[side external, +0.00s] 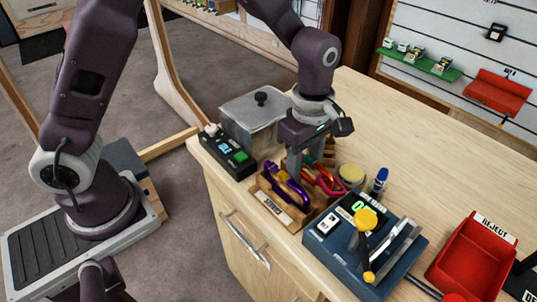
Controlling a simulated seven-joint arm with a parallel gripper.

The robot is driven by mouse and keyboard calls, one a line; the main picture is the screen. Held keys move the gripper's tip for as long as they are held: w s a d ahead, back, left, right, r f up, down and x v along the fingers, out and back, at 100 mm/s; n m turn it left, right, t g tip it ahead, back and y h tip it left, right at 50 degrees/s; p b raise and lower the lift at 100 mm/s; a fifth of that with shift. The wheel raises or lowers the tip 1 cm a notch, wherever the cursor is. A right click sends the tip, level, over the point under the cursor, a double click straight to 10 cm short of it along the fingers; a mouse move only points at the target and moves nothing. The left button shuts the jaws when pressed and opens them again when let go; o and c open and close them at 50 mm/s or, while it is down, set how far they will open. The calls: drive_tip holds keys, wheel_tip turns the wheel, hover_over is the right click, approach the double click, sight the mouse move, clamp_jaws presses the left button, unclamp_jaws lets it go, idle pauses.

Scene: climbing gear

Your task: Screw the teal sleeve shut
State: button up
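No teal sleeve can be made out in the side view. A wooden rack (291,222) with a white label on its front stands near the table's front edge. It holds a purple carabiner (293,190) with a yellow-orange part, and a red and magenta carabiner (326,183) to its right. My gripper (293,172) points down over the rack, its fingers low behind the purple carabiner. The fingertips and anything between them are hidden or too small to tell, so I cannot see whether it is open or shut.
A black box with a green button (240,156) and a grey lidded tub (240,121) stand left. A round tin (351,173), a blue marker (379,182) and a blue fixture with a yellow knob (325,245) stand right, then a red REJECT bin (462,270). The table's back is clear.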

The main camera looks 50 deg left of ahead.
drive_tip(key=shift+r, duration=0.1)
drive_tip(key=shift+r, duration=1.3)
drive_tip(key=shift+w, duration=1.25)
drive_tip(key=shift+s+d+f, duration=0.1)
drive_tip(key=shift+s+f, duration=0.05)
drive_tip(key=shift+f, duration=0.6)
drive_tip(key=shift+s+f, duration=0.15)
drive_tip(key=shift+f, duration=0.55)
